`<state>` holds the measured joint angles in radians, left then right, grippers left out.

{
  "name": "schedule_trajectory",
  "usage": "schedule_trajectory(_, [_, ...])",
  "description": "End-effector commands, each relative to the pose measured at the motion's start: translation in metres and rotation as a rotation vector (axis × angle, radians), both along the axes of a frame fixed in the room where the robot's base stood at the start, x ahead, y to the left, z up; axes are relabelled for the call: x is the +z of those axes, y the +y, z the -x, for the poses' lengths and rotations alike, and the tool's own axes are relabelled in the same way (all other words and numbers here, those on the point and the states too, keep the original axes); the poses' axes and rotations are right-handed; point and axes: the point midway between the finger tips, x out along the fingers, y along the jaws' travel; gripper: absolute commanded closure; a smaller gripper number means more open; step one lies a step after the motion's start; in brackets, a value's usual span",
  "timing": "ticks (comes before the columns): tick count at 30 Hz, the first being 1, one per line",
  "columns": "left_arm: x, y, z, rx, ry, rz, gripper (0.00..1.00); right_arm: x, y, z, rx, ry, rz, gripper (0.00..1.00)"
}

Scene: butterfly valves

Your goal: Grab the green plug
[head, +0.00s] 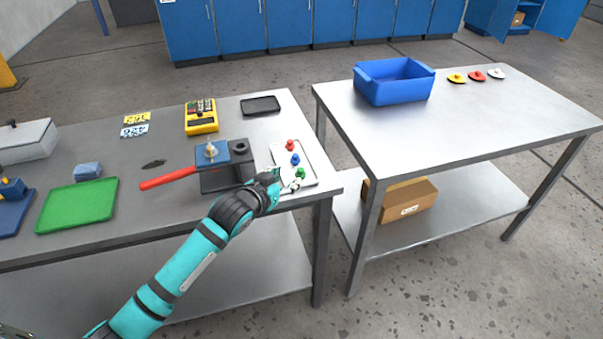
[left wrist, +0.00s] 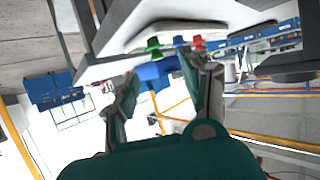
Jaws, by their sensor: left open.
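The green plug (head: 300,172) stands at the near end of a white tray (head: 279,155) on the left table. A blue plug (head: 295,159) and a red plug (head: 290,145) stand behind it in a row. My left gripper (head: 288,184) reaches in low at the tray's near side, beside the green plug. In the left wrist view the open left gripper (left wrist: 163,74) has nothing between its fingertips, and the green plug (left wrist: 153,45) shows just beyond them. The blue plug (left wrist: 180,41) and red plug (left wrist: 198,42) are to its right. My right gripper is out of view.
A dark valve block (head: 222,178) with a red handle (head: 168,178) stands left of the tray, close to my arm. A yellow meter (head: 201,117) and black tray (head: 261,106) lie behind. A second table (head: 460,125) with a blue bin (head: 394,82) stands right, across a gap.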

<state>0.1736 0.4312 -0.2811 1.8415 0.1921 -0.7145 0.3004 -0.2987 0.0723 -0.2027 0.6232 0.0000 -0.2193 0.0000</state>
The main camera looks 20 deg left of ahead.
Motion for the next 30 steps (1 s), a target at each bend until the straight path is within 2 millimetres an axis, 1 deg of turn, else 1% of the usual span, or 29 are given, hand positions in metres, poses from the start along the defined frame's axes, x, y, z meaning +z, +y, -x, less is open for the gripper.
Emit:
schedule_trajectory(1, [-0.003,-0.002,-0.010,0.001,-0.001,0.002,0.53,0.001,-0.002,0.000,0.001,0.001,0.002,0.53])
schedule_trajectory(4, [-0.009,-0.004,-0.023,0.000,-0.001,0.001,0.53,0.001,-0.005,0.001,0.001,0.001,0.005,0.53])
schedule_trajectory(12, [-0.015,-0.008,-0.039,0.000,0.000,0.000,0.53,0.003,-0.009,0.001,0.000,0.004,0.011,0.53])
schedule_trajectory(17, [-0.021,-0.016,-0.060,0.000,0.000,0.001,0.53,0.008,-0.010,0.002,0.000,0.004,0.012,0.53])
schedule_trajectory(21, [-0.029,-0.019,-0.074,-0.001,0.001,0.000,0.53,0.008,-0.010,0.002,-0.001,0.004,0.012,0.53])
schedule_trajectory(24, [-0.031,-0.019,-0.079,-0.001,0.000,0.000,0.53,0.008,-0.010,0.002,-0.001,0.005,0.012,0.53])
schedule_trajectory(30, [-0.032,-0.020,-0.080,-0.001,0.000,-0.001,0.53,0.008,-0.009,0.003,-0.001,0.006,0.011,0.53])
